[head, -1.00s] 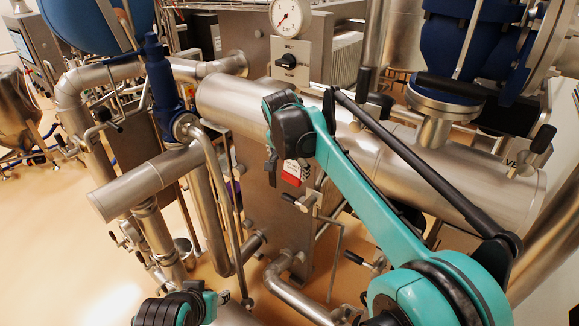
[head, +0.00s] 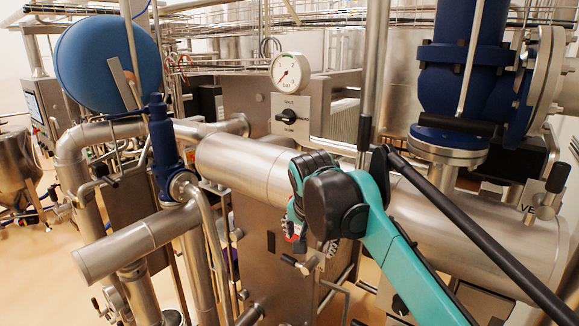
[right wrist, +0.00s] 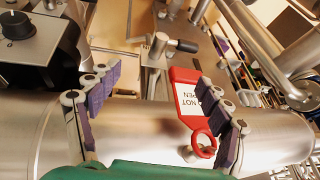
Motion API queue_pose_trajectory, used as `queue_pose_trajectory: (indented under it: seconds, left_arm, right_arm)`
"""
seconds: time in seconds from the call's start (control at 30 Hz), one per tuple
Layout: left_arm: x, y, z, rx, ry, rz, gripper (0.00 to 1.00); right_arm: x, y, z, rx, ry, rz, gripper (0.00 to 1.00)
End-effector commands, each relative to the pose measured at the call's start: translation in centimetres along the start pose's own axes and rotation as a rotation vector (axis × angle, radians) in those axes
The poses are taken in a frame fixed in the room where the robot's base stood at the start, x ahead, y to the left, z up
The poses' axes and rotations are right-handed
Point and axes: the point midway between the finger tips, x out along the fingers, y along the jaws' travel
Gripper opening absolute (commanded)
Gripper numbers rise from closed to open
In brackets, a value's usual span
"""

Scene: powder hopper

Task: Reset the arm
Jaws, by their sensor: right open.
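My right arm (head: 395,245), teal with black joints, reaches up from the lower right in the head view. Its gripper (head: 293,232) is mostly hidden behind the black wrist, in front of the big steel pipe. In the right wrist view the right gripper (right wrist: 155,122) is open, its purple-padded fingers wide apart. A red and white tag (right wrist: 186,92) with printed words and a red ring shows between the fingers, close to the right-hand one. I cannot tell whether it touches that finger. My left gripper is not in view.
The horizontal steel pipe (head: 238,165) runs close behind the right gripper. A pressure gauge (head: 290,72) and a black knob (head: 289,116) sit above it. A blue valve (head: 163,140) stands left, and a large blue valve body (head: 455,85) stands right.

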Motion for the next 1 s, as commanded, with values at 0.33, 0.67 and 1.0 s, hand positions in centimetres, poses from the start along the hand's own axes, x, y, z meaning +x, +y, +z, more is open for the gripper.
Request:
queue_pose_trajectory:
  seconds: [0.33, 0.67, 1.0]
  left_arm:
    - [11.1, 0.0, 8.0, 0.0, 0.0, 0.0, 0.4]
    - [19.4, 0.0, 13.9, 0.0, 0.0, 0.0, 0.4]
    - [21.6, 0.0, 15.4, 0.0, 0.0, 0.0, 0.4]
  right_arm:
    - [14.9, 15.2, 12.0, -0.222, 0.044, -0.052, 0.79]
    - [29.0, 27.1, 25.1, -0.428, 0.114, -0.075, 0.79]
    - [34.0, 30.8, 29.9, -0.511, 0.148, -0.077, 0.79]
